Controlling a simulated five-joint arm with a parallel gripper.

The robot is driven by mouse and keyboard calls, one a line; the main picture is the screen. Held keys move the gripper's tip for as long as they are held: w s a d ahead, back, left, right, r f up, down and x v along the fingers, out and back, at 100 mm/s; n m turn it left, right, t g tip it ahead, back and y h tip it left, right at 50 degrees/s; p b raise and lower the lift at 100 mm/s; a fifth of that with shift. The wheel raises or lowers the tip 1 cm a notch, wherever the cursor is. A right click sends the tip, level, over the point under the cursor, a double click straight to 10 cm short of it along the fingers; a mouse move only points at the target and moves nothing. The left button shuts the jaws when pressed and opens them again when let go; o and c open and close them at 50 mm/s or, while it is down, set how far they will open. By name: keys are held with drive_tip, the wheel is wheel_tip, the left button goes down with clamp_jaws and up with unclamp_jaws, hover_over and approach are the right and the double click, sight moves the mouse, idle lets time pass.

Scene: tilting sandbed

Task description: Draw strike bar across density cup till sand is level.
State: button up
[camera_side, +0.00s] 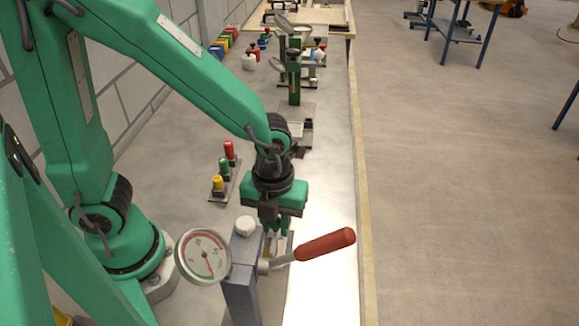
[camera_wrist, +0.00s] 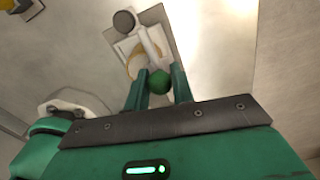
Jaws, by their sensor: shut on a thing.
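In the wrist view, my gripper (camera_wrist: 160,82) is shut on a round green knob (camera_wrist: 159,83) between its two green fingers. A pale bar (camera_wrist: 151,45) runs down to the knob; I take it as the strike bar. Beneath the bar is a light square block with a round tan area (camera_wrist: 135,62), apparently the sand in the density cup; the bar and fingers partly cover it, and I cannot tell if its surface is level. In the side view, my gripper (camera_side: 276,226) points down behind a grey post, which hides most of the cup.
The grey post with a round dial gauge (camera_side: 203,256) and a red-handled lever (camera_side: 325,244) stands close in front of my gripper. Red, green and yellow pegs (camera_side: 224,172) stand to the left. A green stand (camera_side: 294,75) is farther back. The bench's right strip is clear.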

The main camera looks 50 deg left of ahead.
drive_tip(key=shift+r, duration=2.7)
